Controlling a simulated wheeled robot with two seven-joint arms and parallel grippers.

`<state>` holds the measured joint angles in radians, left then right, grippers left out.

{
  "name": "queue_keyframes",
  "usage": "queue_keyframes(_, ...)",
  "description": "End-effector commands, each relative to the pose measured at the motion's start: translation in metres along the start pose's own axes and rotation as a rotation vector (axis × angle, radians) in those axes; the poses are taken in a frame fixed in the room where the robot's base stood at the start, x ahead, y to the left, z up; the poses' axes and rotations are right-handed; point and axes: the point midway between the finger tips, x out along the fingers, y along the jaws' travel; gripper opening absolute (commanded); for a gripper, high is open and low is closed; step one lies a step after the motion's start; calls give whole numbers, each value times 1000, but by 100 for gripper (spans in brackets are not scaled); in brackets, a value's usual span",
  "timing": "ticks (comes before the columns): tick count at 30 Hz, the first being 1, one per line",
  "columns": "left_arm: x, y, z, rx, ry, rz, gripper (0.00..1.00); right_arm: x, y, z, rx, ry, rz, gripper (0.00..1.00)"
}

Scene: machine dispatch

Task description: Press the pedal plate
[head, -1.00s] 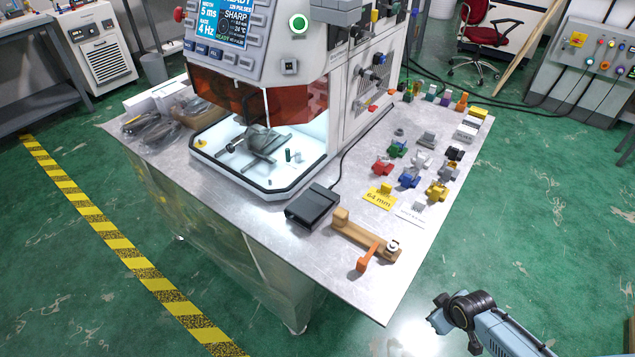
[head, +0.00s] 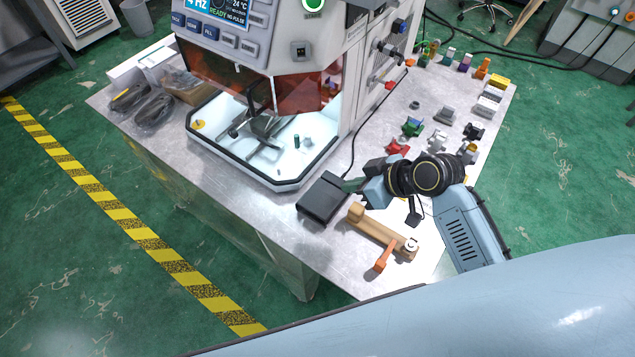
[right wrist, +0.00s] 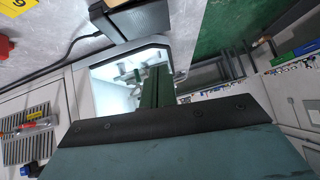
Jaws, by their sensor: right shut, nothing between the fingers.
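The pedal (head: 322,199) is a dark, low box with a cable, lying on the metal table in front of the machine. In the right wrist view the pedal (right wrist: 138,20) shows at the top edge, partly cut off. My right gripper (head: 351,186) is shut and empty, with its fingertips just beside the pedal's right side in the head view. I cannot tell whether they touch it. In the right wrist view its closed dark green fingers (right wrist: 156,88) point toward the machine's lit bay. My left gripper is not in view.
The machine (head: 300,50) stands behind the pedal. A wooden block with an orange lever (head: 384,240) lies close in front of my right gripper. Small coloured parts (head: 412,127) stand to the right, some hidden by my arm. Bagged items (head: 152,112) lie at the left.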

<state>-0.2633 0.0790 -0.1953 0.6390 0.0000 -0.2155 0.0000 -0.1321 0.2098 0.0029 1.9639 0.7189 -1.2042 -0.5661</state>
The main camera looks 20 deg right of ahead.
Motion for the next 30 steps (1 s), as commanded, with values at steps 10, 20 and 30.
queue_keyframes(10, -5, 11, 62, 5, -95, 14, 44, 4, 0, 0, 2, -1, 0, 0)
queue_keyframes(20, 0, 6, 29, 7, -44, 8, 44, 57, 0, 0, 5, 0, -2, 0)
queue_keyframes(30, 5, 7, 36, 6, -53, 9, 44, 112, 0, 13, 5, -4, -1, 0)
